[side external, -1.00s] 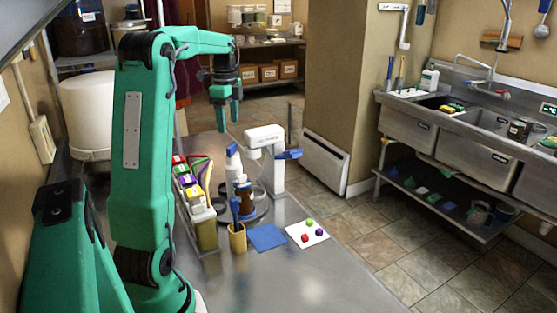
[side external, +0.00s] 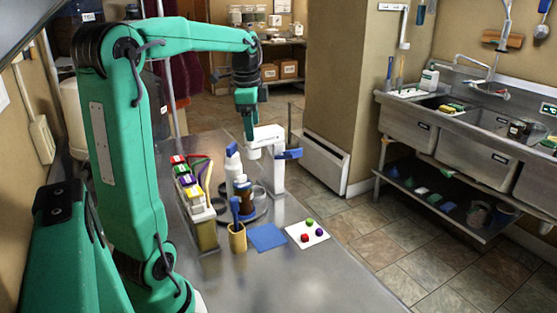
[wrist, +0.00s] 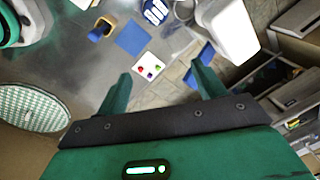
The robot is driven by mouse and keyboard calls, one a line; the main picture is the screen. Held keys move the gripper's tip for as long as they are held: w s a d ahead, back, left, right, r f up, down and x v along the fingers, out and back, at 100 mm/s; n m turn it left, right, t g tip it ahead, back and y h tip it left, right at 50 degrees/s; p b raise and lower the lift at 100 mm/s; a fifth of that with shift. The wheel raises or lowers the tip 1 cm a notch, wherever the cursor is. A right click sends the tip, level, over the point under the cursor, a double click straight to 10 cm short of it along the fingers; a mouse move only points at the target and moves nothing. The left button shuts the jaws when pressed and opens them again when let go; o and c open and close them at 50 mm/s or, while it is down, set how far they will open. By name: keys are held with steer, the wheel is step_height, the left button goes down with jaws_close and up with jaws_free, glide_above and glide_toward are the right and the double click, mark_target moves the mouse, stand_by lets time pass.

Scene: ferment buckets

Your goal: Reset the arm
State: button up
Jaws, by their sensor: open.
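My green gripper (side external: 249,132) hangs fingers down above the far part of the metal bench, close over the white stand-like device (side external: 268,155). In the wrist view my gripper's two fingers (wrist: 158,92) are spread apart with nothing between them. The white card with red, green and purple balls (wrist: 148,66) shows beyond the fingertips, well below them. My upper arm stands up at the left and the forearm reaches right, nearly level. The fingertip gap is hard to see in the side view.
On the bench (side external: 285,285) are a rack of colored-lid items (side external: 192,190), a white bottle (side external: 233,166), a yellow cup (side external: 237,240), a blue square (side external: 268,237) and the white card (side external: 307,234). The front of the bench is clear. Sinks (side external: 470,140) stand at the right.

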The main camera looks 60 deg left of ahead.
steer(key=s+d+f+n+t, duration=0.1)
steer(key=s+d+n, duration=0.1)
steer(key=d, duration=0.5)
steer(key=s+d+f+n+t, duration=0.2)
steer(key=s+d, duration=0.2)
steer(key=d, duration=0.4)
steer(key=s+d+f+n+t+h, duration=0.1)
steer(key=s+d+f+n, duration=0.1)
steer(key=d, duration=0.6)
steer(key=shift+s+d+n, duration=0.15)
steer(key=shift+s+n, duration=0.15)
steer(key=shift+s, duration=0.4)
steer(key=shift+f, duration=0.1)
